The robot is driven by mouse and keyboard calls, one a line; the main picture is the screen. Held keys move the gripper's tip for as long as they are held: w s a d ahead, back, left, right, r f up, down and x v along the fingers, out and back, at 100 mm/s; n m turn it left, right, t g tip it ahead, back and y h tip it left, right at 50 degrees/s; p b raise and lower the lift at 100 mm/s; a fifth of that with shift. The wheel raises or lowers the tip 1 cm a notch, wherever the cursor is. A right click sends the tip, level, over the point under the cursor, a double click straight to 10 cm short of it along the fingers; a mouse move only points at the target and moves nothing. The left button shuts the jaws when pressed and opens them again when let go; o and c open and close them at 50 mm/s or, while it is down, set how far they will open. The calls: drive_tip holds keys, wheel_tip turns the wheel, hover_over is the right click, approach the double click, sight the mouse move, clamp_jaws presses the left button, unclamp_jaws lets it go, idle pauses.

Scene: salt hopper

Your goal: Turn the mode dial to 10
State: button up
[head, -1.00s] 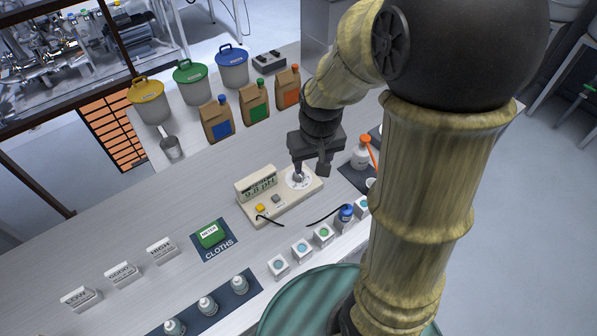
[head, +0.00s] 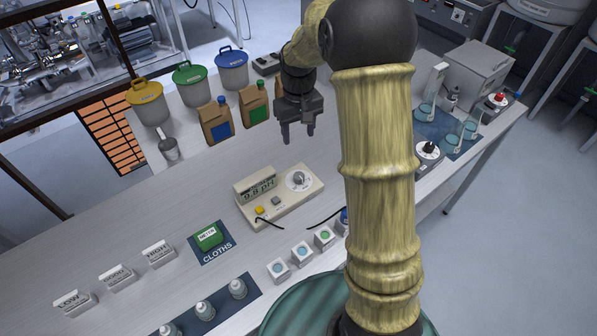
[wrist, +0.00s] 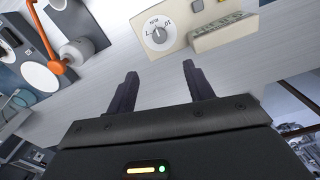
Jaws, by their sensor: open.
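The cream meter (head: 282,205) stands on the bench with its display reading about 9.8 pH. Its mode dial (head: 300,180) is a grey knob on a round white plate at the meter's right end. The dial also shows in the wrist view (wrist: 159,36), with marks around it too small to read surely. I cannot tell which mark the knob points to. My gripper (head: 298,138) is open and empty, above the bench and behind the dial, apart from it. In the wrist view my two fingers (wrist: 160,72) are spread with nothing between them.
Brown bags (head: 216,122) and lidded bins (head: 190,85) stand behind the meter. A green cloth pack (head: 209,237) and small white boxes (head: 302,253) lie in front. A dark cable lies by the meter. My arm hides part of the right bench.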

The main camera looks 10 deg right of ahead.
sight(299, 175)
wheel_tip(299, 175, down, 17)
drive_tip(key=p, duration=0.3)
drive_tip(key=shift+p, duration=0.3)
drive_tip(key=shift+r, duration=0.1)
drive_tip(key=c, duration=1)
